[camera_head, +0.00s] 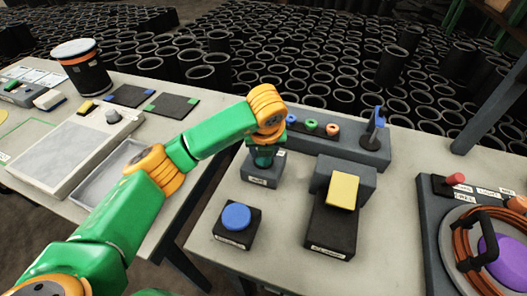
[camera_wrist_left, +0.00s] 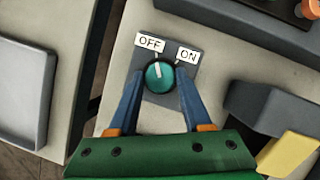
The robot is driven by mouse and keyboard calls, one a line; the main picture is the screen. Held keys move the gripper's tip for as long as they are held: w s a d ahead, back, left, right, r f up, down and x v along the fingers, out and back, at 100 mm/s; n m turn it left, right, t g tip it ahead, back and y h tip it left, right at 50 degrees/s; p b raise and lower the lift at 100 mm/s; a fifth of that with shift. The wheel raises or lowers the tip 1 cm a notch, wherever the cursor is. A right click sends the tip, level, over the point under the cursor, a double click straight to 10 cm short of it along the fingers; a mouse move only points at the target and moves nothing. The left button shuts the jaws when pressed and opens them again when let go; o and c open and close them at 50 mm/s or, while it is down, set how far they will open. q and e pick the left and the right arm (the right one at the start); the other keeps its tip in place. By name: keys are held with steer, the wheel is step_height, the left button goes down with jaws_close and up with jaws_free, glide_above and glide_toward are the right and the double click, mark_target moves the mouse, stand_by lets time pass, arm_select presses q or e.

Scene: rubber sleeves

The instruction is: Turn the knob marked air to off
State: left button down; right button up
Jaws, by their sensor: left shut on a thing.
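The teal knob (camera_wrist_left: 160,76) sits on a grey box (camera_head: 262,172) on the table. Its white pointer line points up, toward the right part of the OFF label (camera_wrist_left: 150,44). The ON label (camera_wrist_left: 187,55) is to the right. In the wrist view my left gripper (camera_wrist_left: 158,88) has one blue finger on each side of the knob and is shut on it. In the head view the left gripper (camera_head: 264,153) comes down over the box and hides most of the knob. The writing on the box's front label is too small to read. My right gripper is not in view.
Behind the box is a grey panel (camera_head: 375,152) with small coloured knobs and a blue-topped lever (camera_head: 377,125). A blue push button (camera_head: 236,216) stands in front. A yellow-topped pedal block (camera_head: 342,190) is to the right. Bare table lies between them.

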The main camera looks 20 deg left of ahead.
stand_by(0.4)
arm_select(q)
steer(key=shift+c, duration=1.7)
jaws_free()
steer(key=v, duration=0.7)
